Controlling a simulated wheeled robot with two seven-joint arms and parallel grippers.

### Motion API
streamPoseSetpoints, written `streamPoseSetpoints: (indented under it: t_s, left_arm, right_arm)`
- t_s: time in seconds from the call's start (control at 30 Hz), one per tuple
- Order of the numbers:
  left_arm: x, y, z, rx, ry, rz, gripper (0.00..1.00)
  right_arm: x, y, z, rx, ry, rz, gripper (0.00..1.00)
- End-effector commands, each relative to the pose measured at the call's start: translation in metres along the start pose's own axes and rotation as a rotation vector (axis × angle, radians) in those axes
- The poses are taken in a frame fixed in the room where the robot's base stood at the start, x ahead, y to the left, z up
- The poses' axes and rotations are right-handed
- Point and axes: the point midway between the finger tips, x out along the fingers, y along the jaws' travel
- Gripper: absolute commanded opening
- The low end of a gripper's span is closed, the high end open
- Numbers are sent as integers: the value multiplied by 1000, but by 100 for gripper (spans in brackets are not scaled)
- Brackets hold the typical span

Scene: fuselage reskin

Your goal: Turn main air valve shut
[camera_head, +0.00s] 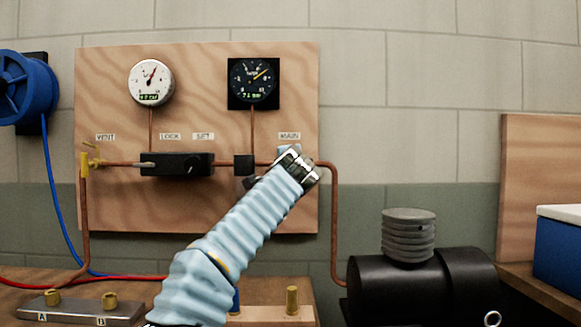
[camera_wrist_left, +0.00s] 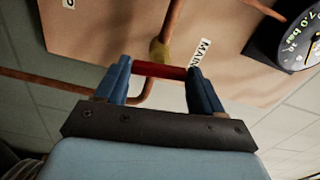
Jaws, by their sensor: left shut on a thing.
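The main air valve shows in the left wrist view as a brass body (camera_wrist_left: 159,51) on a copper pipe, with a red handle (camera_wrist_left: 160,70) beside the MAIN label (camera_wrist_left: 200,53). The handle lies roughly crosswise to the pipe in that view. My left gripper (camera_wrist_left: 160,72) has its two blue fingers at the handle's ends and is shut on it. In the head view my left gripper (camera_head: 289,152) is at the board just under the MAIN label (camera_head: 290,136). The gripper and wrist hide the valve there. My right gripper is not in view.
The wooden board (camera_head: 200,215) carries a white gauge (camera_head: 151,82), a dark gauge (camera_head: 253,82), a black LOCK/SET block (camera_head: 177,164) and a yellow vent valve (camera_head: 87,163). A black compressor (camera_head: 420,285) stands at lower right, a blue hose reel (camera_head: 25,88) at left.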

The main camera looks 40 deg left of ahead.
Motion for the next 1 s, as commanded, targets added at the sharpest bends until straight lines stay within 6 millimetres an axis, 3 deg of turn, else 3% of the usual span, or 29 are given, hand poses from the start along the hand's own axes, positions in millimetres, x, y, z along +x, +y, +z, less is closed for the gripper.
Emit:
streamPoseSetpoints:
  t_s: [0.33,0.87,0.9,1.0]
  left_arm:
    - [0,1,-1,128,1,2,38]
    - [0,2,-1,148,1,3,38]
    - [0,2,-1,148,1,3,74]
    - [0,1,-1,147,1,2,89]
  right_arm:
    - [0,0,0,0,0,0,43]
    - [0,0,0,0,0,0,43]
    - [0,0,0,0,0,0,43]
    - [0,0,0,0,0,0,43]
